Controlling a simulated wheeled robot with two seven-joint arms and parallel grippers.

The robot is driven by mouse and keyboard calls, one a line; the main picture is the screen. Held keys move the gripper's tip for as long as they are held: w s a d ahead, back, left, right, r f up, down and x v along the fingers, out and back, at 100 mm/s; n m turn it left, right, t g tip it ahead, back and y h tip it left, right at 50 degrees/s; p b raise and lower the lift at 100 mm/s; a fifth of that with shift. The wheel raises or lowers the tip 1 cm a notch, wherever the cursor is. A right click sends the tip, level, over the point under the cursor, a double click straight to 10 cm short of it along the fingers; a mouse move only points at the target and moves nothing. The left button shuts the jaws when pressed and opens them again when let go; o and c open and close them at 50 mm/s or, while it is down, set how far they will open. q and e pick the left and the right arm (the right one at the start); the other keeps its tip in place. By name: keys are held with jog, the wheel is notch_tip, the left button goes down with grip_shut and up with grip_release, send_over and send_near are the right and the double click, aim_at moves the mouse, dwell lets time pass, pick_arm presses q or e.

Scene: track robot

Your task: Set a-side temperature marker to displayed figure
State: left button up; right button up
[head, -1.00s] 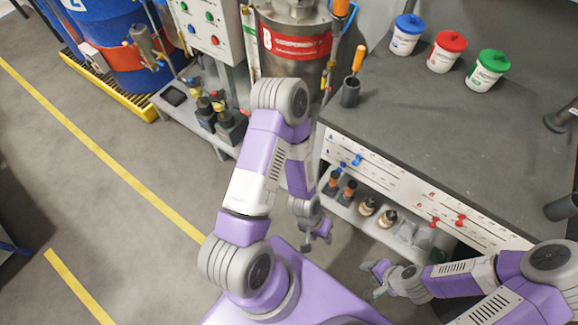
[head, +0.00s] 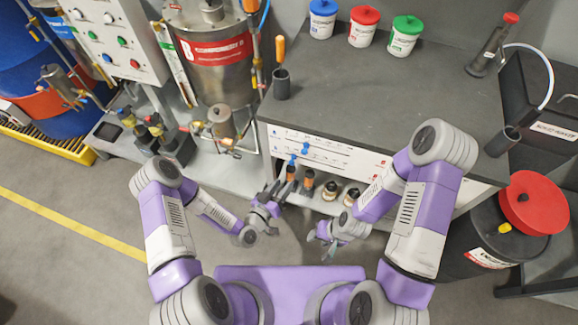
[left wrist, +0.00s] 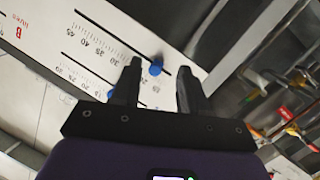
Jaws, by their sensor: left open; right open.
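The white scale panel (head: 340,152) on the bench front has slots with printed scales. Two blue markers sit at its left part, an upper one (head: 305,148) and a lower one (head: 292,160). My left gripper (head: 272,192) is open and empty, in front of and below the panel's left end. In the left wrist view one blue marker (left wrist: 155,69) shows between the open fingers (left wrist: 158,82), at the end of a slot; another (left wrist: 111,93) is partly hidden by a finger. Scale numbers 30 to 45 show. My right gripper (head: 322,236) is open, lower and right. I cannot read any displayed figure.
Bottles (head: 330,190) stand on the shelf below the panel. A cup with an orange-handled tool (head: 281,88) stands on the grey bench top (head: 390,95), with lidded tubs (head: 363,30) behind. A steel vessel labelled B (head: 215,55) is left. A black drum with red lid (head: 533,205) is right.

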aim_at(291, 164)
pick_arm(q)
jog(key=w+d, duration=0.1)
jog(key=w, duration=0.1)
jog(key=w+d+r+t+b, duration=0.1)
jog(key=w, duration=0.2)
jog(key=w+d+r+t, duration=0.1)
jog(key=w, duration=0.1)
jog(key=shift+w+b, duration=0.25)
jog(key=shift+b, duration=0.05)
jog(key=shift+c, duration=0.2)
grip_shut()
